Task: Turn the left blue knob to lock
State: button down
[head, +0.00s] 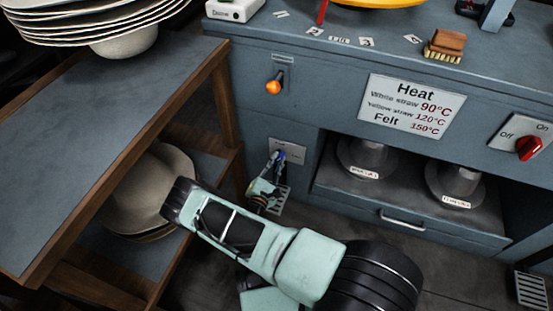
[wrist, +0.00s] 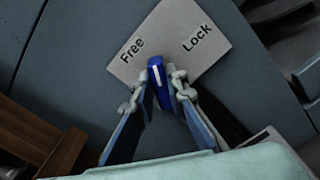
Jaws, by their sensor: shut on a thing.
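The left blue knob (wrist: 156,73) sits on a pale plate (wrist: 205,38) marked "Free" on the left and "Lock" on the right. A white line on the knob points roughly upward in the wrist view, between the two words. My gripper (wrist: 160,82) has a finger on each side of the knob and is shut on it. In the head view, my gripper (head: 277,158) reaches the plate on the press front, and a bit of blue shows at its tip. My fingers hide part of the knob and plate.
An orange knob (head: 273,87) is above the plate. An open bay with two dark hat forms (head: 455,182) and a red switch (head: 528,148) are to the right.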

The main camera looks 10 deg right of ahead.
jog(key=m+p, duration=0.1)
jog(key=m, duration=0.2)
jog(key=m+p, duration=0.1)
jog(key=m, duration=0.2)
jog(key=shift+s+d+f, duration=0.15)
jog(key=m, duration=0.1)
jog(key=m+p, duration=0.1)
jog(key=m, duration=0.1)
jog(key=m+p, duration=0.1)
jog(key=m, duration=0.1)
jog(key=shift+f, duration=0.25)
jog(key=shift+m, duration=0.4)
jog(key=c, duration=1.9)
grip_release()
jog(key=shift+c, duration=0.2)
jog(key=shift+s, duration=0.1)
jog(key=v, duration=0.7)
